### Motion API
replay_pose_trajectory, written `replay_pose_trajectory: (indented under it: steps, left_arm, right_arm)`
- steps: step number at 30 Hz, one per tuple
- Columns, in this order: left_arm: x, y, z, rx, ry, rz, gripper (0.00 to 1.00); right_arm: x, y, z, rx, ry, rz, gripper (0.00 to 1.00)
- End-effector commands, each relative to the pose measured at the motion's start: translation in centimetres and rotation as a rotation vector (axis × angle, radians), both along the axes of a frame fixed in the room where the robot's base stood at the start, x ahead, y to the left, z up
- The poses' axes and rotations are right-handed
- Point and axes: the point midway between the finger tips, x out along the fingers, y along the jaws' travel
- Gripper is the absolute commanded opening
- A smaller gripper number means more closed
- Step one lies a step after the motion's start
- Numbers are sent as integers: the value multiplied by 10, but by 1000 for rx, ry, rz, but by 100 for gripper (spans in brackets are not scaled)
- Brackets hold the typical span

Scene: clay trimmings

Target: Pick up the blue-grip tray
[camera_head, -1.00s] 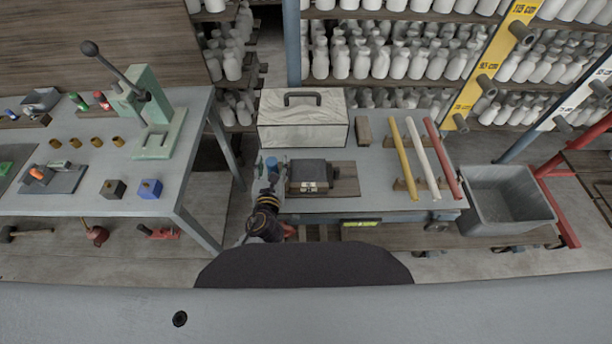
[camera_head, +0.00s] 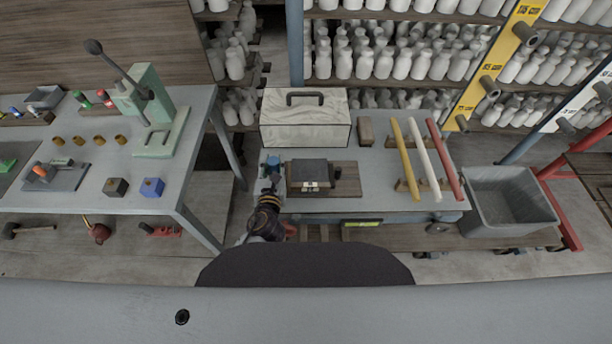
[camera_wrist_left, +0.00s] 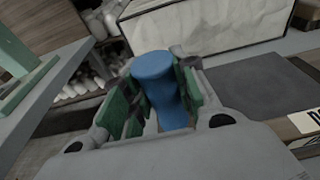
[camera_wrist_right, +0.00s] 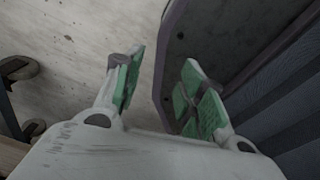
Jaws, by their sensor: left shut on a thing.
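A blue upright grip (camera_head: 273,161) stands at the left end of the grey middle bench in the head view. My left gripper (camera_head: 269,172) is around it. In the left wrist view the same blue grip (camera_wrist_left: 158,85) sits between the green finger pads, and the gripper is shut on it. A dark grey flat block or tray (camera_head: 309,172) with a white label lies just right of the grip on a wooden board; whether the grip joins it is hidden. My right gripper (camera_wrist_right: 161,88) shows only in its wrist view, open and empty.
A pale marbled case (camera_head: 304,120) with a dark handle stands behind. Yellow, white and red rods (camera_head: 424,160) lie to the right. A grey bin (camera_head: 508,200) stands beyond them. The left bench (camera_head: 90,190) holds a green press (camera_head: 150,105) and small blocks.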

Motion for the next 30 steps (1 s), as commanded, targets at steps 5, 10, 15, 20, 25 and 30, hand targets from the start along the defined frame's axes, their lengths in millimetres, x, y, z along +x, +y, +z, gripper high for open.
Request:
replay_pose_trajectory:
  steps: [5,10,15,20,25,30]
  left_arm:
    - [1,0,3,-2,-3,0,0]
    - [1,0,9,-3,-5,0,0]
    - [1,0,25,-3,-5,0,0]
    - [1,0,46,-3,-6,0,0]
    - [1,-1,71,-4,-7,-1,0]
    - [1,0,90,-3,-6,0,0]
  right_arm:
    - [1,-4,0,-4,-1,1,40]
    - [1,-8,3,-8,-1,2,40]
    - [0,-7,8,-7,-1,1,40]
    - [-1,1,14,1,1,-1,40]
    - [-4,16,20,17,6,-3,40]
    - [-6,18,24,19,7,-1,40]
